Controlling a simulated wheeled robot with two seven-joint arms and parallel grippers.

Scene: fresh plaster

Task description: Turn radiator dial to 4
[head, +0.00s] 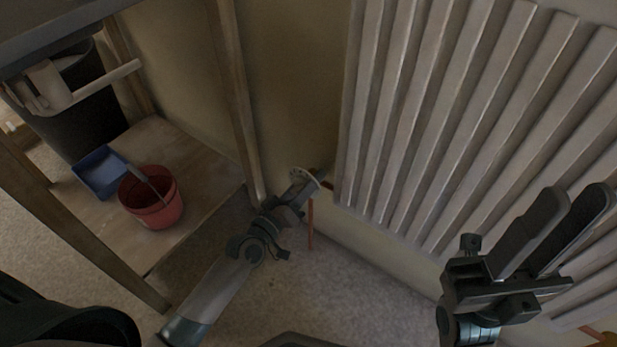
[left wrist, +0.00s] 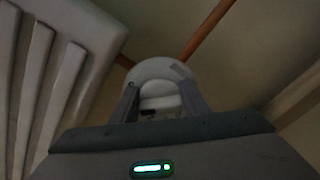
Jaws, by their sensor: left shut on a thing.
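The white radiator (head: 470,110) fills the right of the head view, and its ribs also show at the left of the left wrist view (left wrist: 45,90). The pale round dial (left wrist: 158,72) sits between the fingers of my left gripper (left wrist: 160,98), which is shut on it. In the head view the dial (head: 303,178) shows at the radiator's lower left corner, partly hidden by my left gripper (head: 306,190). I cannot read any number on the dial. My right gripper (head: 570,225) is in front of the radiator, with its two fingers apart and nothing between them.
A copper pipe (head: 311,225) runs down below the dial to the carpet. A wooden shelf unit (head: 200,165) at the left holds a red bucket (head: 152,207), a blue dustpan (head: 101,172) and a dark bin (head: 85,115). Its post stands close left of my left gripper.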

